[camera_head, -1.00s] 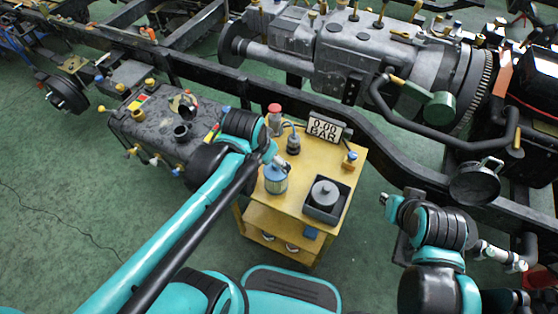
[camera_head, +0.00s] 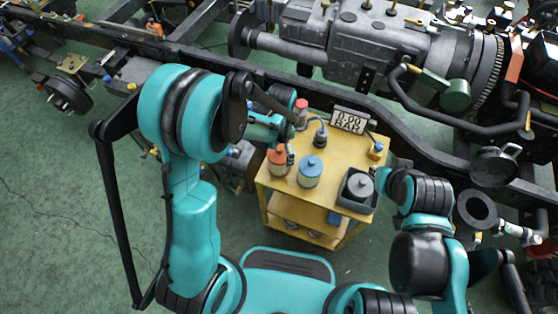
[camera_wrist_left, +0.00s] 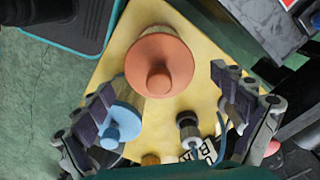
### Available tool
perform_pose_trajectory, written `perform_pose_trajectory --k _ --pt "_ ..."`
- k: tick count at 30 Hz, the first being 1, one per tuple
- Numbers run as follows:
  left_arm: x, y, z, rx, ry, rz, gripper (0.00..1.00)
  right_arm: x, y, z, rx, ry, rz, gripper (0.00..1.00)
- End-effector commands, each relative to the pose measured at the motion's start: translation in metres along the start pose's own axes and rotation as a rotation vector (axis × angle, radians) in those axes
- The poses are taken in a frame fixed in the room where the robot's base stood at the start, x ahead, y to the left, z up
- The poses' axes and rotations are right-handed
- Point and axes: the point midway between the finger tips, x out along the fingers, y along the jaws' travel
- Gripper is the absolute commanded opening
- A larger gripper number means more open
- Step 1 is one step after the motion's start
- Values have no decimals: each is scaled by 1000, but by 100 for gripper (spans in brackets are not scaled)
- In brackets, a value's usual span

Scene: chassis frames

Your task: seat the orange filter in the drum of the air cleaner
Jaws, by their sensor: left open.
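The orange filter (camera_head: 279,164) stands on the yellow cart beside a blue-topped filter (camera_head: 310,173). In the left wrist view the orange filter (camera_wrist_left: 160,62), with its round knob, faces the camera. My left gripper (camera_wrist_left: 166,118) is open and empty; the orange filter shows beyond the gap between its fingers, and the blue filter (camera_wrist_left: 122,122) is close to the left finger. In the head view the left gripper is mostly hidden by its arm. A black drum with a dark round mouth (camera_head: 476,210) is at the right, beside my right arm. I cannot make out my right gripper.
A round dark cover (camera_head: 495,167) is near the drum. The chassis rail (camera_head: 400,128) runs behind the cart.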

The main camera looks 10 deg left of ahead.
Motion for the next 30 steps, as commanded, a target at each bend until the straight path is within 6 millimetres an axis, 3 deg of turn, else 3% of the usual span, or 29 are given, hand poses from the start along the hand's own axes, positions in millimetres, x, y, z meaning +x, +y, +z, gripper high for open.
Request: perform_pose_trajectory --k 7,15,17,22,30 --pt "40 -1 6 0 0 0 97 17 0 12 0 0 0 18" --pt "44 -1 6 -1 1 -1 97 17 0 12 0 0 0 18" --pt "44 -1 6 -1 1 -1 83 17 0 12 0 0 0 18" --pt "44 -1 6 -1 1 -1 38 17 0 12 0 0 0 18" --pt "44 -1 6 -1 1 0 38 17 0 12 0 0 0 18"
